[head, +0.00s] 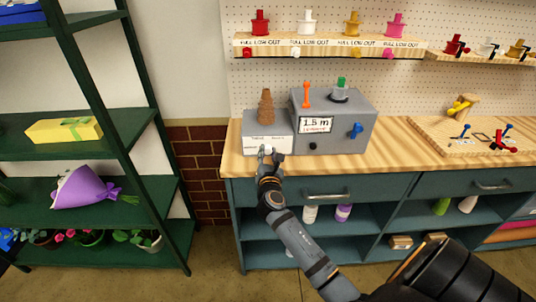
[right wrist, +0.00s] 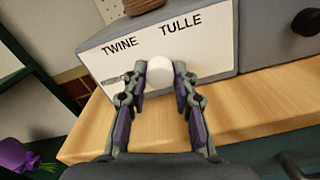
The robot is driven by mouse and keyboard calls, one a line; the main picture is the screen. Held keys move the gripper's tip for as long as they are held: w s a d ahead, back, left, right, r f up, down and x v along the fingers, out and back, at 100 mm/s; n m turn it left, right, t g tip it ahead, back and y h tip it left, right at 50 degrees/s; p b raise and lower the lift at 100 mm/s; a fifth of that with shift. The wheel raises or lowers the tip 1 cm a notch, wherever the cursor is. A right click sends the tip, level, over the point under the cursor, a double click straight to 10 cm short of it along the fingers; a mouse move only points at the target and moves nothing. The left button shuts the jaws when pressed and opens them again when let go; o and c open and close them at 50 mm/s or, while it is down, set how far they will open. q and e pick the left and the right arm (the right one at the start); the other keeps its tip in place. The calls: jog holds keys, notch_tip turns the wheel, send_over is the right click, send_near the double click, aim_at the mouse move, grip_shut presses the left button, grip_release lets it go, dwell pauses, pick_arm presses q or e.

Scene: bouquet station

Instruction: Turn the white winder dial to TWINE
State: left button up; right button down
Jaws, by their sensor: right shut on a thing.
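The white winder dial (right wrist: 159,73) is a pale round knob on the white front panel (right wrist: 195,50) of the winder. The words TWINE and TULLE stand above it, TWINE to the upper left and TULLE to the upper right. My right gripper (right wrist: 162,88) is shut on the dial, one finger on each side. In the head view my right gripper (head: 271,156) reaches the front of the small grey winder (head: 268,124), which carries a brown twine cone (head: 266,106). Which word the dial points to cannot be told. My left gripper is not in view.
A larger grey box (head: 350,115) with a 1.5 m display, black knob and blue handle stands right beside the winder. The wooden bench top (head: 380,155) is clear in front. A green shelf rack (head: 85,150) stands at left.

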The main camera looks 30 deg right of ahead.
jog(key=m+b, duration=0.1)
jog(key=m, duration=0.4)
jog(key=shift+f+b, duration=0.1)
jog(key=shift+b, duration=0.2)
jog(key=m+b, duration=0.2)
jog(key=m, duration=0.3)
jog(key=shift+m, duration=0.4)
jog(key=c, duration=1.1)
grip_release()
jog(key=shift+o, duration=0.2)
jog(key=shift+s+a, duration=0.2)
jog(key=shift+s, duration=0.1)
jog(key=v, duration=1.1)
